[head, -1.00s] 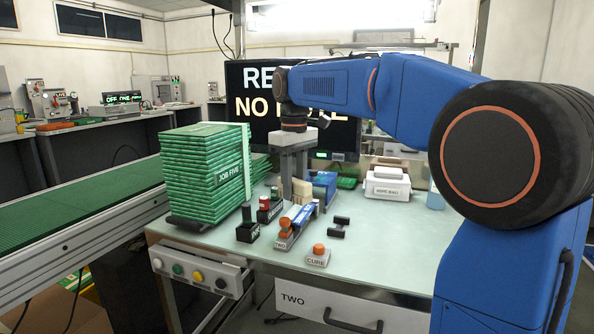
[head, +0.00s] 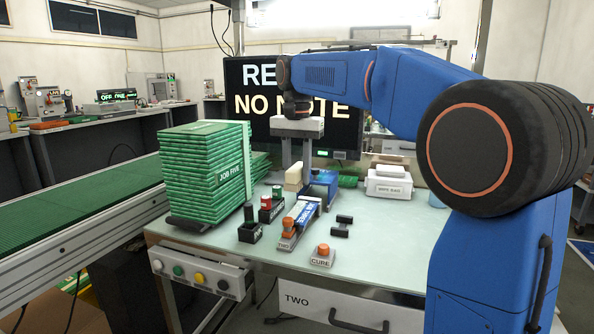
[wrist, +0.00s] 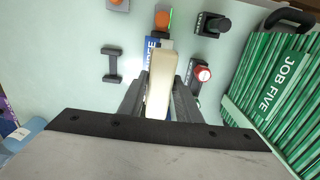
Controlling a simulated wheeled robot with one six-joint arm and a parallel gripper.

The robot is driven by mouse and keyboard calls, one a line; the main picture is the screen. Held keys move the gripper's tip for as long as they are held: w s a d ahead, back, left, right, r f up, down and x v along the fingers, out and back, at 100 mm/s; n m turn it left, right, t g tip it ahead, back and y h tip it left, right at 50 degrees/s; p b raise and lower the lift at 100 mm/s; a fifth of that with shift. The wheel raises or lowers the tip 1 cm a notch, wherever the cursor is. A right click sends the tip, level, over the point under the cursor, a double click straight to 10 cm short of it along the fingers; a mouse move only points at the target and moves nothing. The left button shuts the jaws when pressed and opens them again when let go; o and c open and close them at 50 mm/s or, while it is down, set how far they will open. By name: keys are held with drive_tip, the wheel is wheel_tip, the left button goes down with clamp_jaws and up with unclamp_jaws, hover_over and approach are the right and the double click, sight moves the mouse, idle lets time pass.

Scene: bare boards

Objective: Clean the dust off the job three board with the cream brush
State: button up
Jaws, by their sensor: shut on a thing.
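My gripper (head: 297,165) is shut on the cream brush (head: 293,178), a pale block-like piece hanging between its fingers above the workbench. In the wrist view the cream brush (wrist: 160,85) sits between both dark fingers and points away from me. Its bristles are hidden. No board legibly marked job three shows. A green board-like piece (head: 348,181) lies at the back of the bench, behind my gripper, with no readable label. The stack of green boards (head: 205,165) at the left is labelled JOB FIVE; it is also at the right of the wrist view (wrist: 285,85).
An orange-topped device marked TWO with a blue-labelled strip (head: 304,216) stands below the brush. Close by are a red-topped holder (head: 271,207), a black holder (head: 249,231), the CUBE button (head: 322,256) and a dark dumbbell-shaped piece (head: 342,227). A white box (head: 389,185) stands at back right. The right front bench is clear.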

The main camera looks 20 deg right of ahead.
drive_tip(key=shift+f, duration=3.55)
drive_tip(key=shift+f, duration=0.7)
drive_tip(key=shift+w, duration=0.1)
drive_tip(key=shift+w+d, duration=0.9)
drive_tip(key=shift+w, duration=0.2)
drive_tip(key=shift+s+a, duration=0.15)
drive_tip(key=shift+s, duration=0.05)
drive_tip(key=shift+s+a, duration=0.4)
drive_tip(key=shift+s, duration=0.1)
drive_tip(key=shift+s+r, duration=0.1)
drive_tip(key=shift+r, duration=0.05)
